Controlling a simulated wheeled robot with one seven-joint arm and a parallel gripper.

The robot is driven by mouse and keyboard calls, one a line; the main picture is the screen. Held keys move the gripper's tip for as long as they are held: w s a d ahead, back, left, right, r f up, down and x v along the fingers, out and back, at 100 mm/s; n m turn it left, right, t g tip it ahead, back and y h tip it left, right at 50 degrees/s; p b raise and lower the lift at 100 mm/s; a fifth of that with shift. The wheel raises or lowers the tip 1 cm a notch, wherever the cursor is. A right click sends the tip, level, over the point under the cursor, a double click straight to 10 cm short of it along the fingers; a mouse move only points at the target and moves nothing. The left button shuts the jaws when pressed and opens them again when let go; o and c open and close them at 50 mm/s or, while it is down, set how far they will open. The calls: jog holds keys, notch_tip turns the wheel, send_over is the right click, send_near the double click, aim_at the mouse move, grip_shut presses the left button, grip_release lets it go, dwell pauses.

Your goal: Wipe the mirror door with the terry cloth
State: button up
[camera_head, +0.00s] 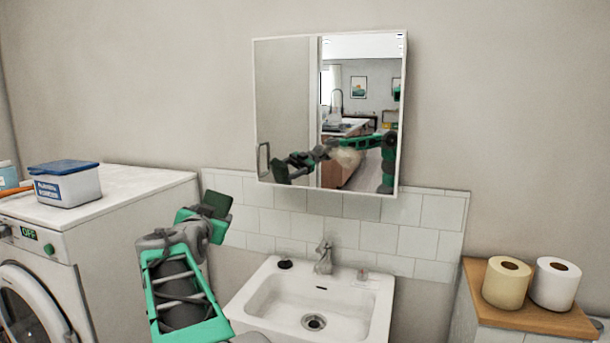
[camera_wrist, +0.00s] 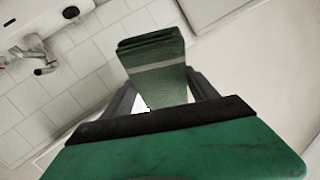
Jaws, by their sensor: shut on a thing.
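The mirror door (camera_head: 290,85) is on the white-framed wall cabinet above the sink, with a small handle (camera_head: 263,160) at its lower left. It looks shut and reflects the room and my arm. A pale, blurry patch (camera_head: 345,157) shows low on the glass. My gripper (camera_head: 205,214) is shut on the folded dark green terry cloth (camera_head: 216,204), left of and below the mirror, apart from it. In the wrist view the cloth (camera_wrist: 158,75) stands out from between the fingers (camera_wrist: 158,100), with a lighter stripe across it.
The white sink (camera_head: 255,300) and its tap (camera_head: 323,258) are below the mirror. A washing machine (camera_head: 140,185) with a blue-lidded box (camera_head: 68,190) stands at left. Two paper rolls (camera_head: 506,283) stand on a wooden top (camera_head: 535,316) at right. The space before the mirror looks clear.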

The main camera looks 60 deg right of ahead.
jog(key=s+d+r+m+g+h+b, duration=0.1)
jog(key=s+d+r+m+g+h, duration=0.3)
jog(key=s+d, duration=0.4)
jog(key=m+g+h+b, duration=0.1)
jog(key=m+g+h, duration=0.2)
jog(key=g+h, duration=0.15)
send_near(324, 152)
notch_tip(324, 152, up, 2)
jog(key=s+a, duration=0.1)
jog(key=a, duration=0.1)
jog(key=shift+w+d+r+p, duration=0.1)
jog(key=shift+w+d+p, duration=0.1)
jog(key=shift+d+p, duration=1.2)
jog(key=shift+w+d+p, duration=0.2)
jog(key=shift+d+p, duration=1.1)
jog(key=shift+d, duration=0.15)
jog(key=shift+w+d+p, duration=0.15)
jog(key=shift+d+p, duration=0.2)
jog(key=shift+d, duration=0.6)
